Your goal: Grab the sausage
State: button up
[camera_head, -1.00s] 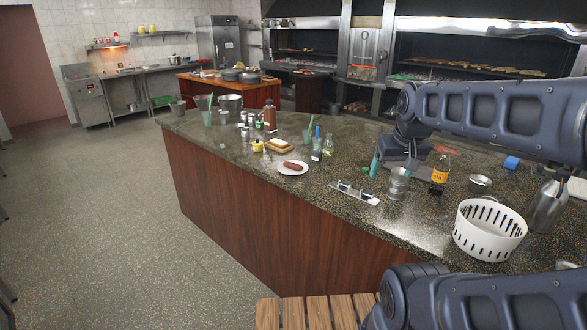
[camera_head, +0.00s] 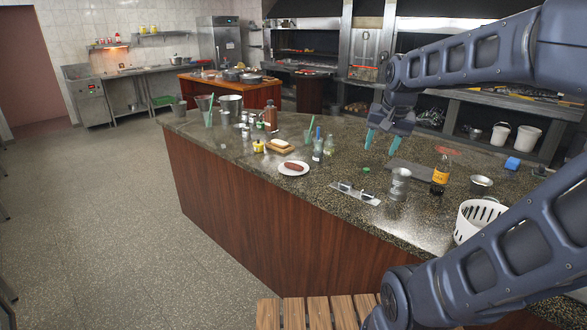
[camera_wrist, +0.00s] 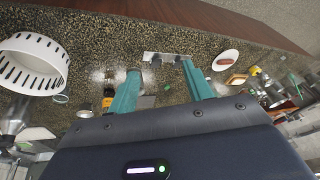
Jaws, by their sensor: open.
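The brown sausage (camera_head: 293,166) lies on a white plate (camera_head: 283,171) near the front edge of the counter. In the wrist view the sausage (camera_wrist: 223,62) and the plate (camera_wrist: 233,55) show at the upper right, beyond my right-hand finger. My gripper (camera_head: 381,143) is above the counter, to the right of the plate and apart from it. Its two teal fingers (camera_wrist: 160,83) are spread with nothing between them.
A metal strip (camera_head: 355,193) lies right of the plate. Bottles (camera_head: 318,150) stand behind it, and a bread board (camera_head: 279,146) is behind the plate. A metal cup (camera_head: 399,184), a sauce bottle (camera_head: 440,175) and a white basket (camera_head: 467,222) stand to the right.

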jog(key=w+a+r+m+g, duration=0.1)
jog(key=w+a+r+m, duration=0.15)
jog(key=w+m, duration=0.75)
jog(key=m+g, duration=0.3)
jog(key=m, duration=0.8)
send_over(294, 167)
jog(key=w, duration=0.1)
notch_tip(294, 167, down, 22)
jog(key=shift+h, duration=0.3)
notch_tip(294, 167, down, 5)
jog(key=shift+a+f, duration=0.1)
jog(key=shift+a, duration=0.05)
jog(key=shift+w+f, duration=0.15)
jog(key=shift+f, duration=1.2)
jog(key=shift+w+f, duration=0.15)
jog(key=shift+f, duration=1.15)
jog(key=c, duration=1.1)
